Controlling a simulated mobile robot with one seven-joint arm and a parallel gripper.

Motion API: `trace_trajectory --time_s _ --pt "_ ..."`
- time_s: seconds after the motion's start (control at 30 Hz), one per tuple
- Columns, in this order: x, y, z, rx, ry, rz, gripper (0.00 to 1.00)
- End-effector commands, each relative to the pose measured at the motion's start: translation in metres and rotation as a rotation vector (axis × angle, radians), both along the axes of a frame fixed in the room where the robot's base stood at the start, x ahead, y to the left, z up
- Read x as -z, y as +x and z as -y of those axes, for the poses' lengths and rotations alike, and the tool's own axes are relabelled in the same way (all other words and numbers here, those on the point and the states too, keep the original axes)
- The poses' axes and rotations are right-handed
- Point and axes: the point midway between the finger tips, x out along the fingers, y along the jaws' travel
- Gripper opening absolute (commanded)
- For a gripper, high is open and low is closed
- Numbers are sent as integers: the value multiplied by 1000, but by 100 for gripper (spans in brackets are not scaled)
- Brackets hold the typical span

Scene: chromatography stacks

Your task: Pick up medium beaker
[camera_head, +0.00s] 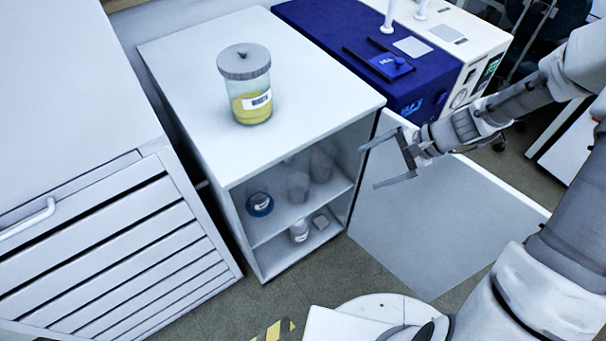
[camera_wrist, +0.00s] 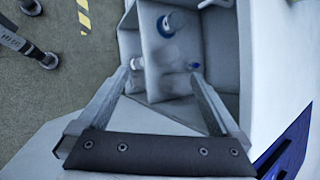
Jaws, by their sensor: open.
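My gripper (camera_head: 371,166) is open and empty, in front of the open cabinet (camera_head: 232,213), near its right edge. On the upper shelf stand faint clear glass vessels, one in the middle (camera_head: 298,186) and one further right and back (camera_head: 321,163). They look like beakers, but I cannot tell which is the medium one. In the wrist view my fingers (camera_wrist: 158,74) point into the cabinet. Faint glass shows beyond and between them, blurred. A blue-ringed vessel (camera_head: 260,204) stands at the shelf's left; a blue-ringed vessel also shows in the wrist view (camera_wrist: 171,24).
The cabinet door (camera_head: 430,225) hangs open to the right. A lidded jar with yellow contents (camera_head: 246,85) stands on the cabinet top. Small vessels (camera_head: 299,231) sit on the lower shelf. A blue instrument (camera_head: 350,50) stands behind right, a slatted unit (camera_head: 110,240) left.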

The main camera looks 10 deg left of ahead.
Motion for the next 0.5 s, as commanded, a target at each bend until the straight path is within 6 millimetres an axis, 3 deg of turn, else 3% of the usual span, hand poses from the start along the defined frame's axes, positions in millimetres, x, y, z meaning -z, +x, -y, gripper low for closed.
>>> trace_trajectory --time_s 0.03,0.1,0.5 --pt "25 3 -4 45 44 -42 100" --pt "48 8 -10 108 98 -88 100" --pt "177 27 -42 505 403 -376 100"
